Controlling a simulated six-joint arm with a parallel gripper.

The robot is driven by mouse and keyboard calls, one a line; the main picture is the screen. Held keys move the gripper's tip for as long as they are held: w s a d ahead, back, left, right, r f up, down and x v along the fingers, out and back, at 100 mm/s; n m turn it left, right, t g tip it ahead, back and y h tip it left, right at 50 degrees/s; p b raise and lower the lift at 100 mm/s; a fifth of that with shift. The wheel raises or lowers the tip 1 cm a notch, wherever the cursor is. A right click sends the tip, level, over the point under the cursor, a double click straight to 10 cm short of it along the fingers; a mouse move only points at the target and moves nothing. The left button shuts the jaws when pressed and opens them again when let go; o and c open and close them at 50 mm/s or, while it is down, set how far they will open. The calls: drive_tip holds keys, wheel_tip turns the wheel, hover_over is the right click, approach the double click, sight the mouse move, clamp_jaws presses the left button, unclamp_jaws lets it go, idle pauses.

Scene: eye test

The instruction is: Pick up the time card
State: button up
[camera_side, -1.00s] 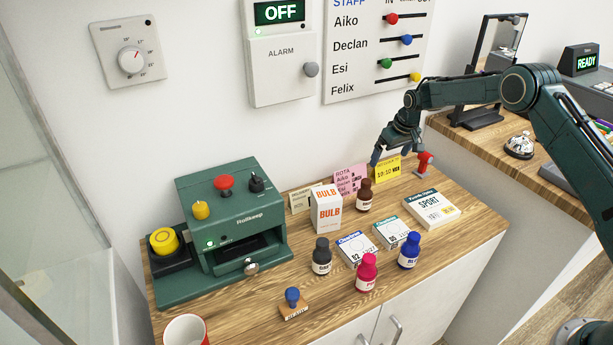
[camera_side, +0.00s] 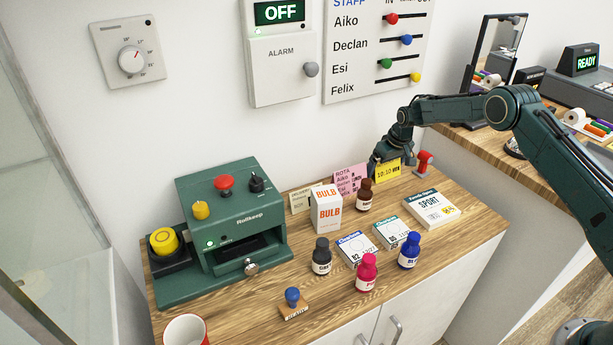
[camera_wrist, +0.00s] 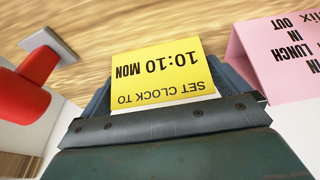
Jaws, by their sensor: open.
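The time card, a yellow folded card reading "SET CLOCK TO 10:10 MON" (camera_side: 388,171), stands near the back edge of the wooden counter, by the wall. In the wrist view the card (camera_wrist: 160,70) shows between my two fingers, its printed face in plain sight. My gripper (camera_side: 383,165) is open around the card, low over the counter, and partly covers the card's left side in the side view. The wrist view shows the gripper (camera_wrist: 165,95) with a finger on each side; whether either touches the card I cannot tell.
A pink rota card (camera_side: 350,178) stands close on the left. A red-handled tool (camera_side: 424,162) stands close on the right. A brown bottle (camera_side: 365,195), a white bulb box (camera_side: 326,208) and a "SPORT" box (camera_side: 432,209) are nearby. The green machine (camera_side: 235,215) is further left.

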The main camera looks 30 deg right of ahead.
drive_tip(key=c, duration=0.7)
drive_tip(key=shift+r, duration=0.1)
drive_tip(key=shift+r, duration=4.95)
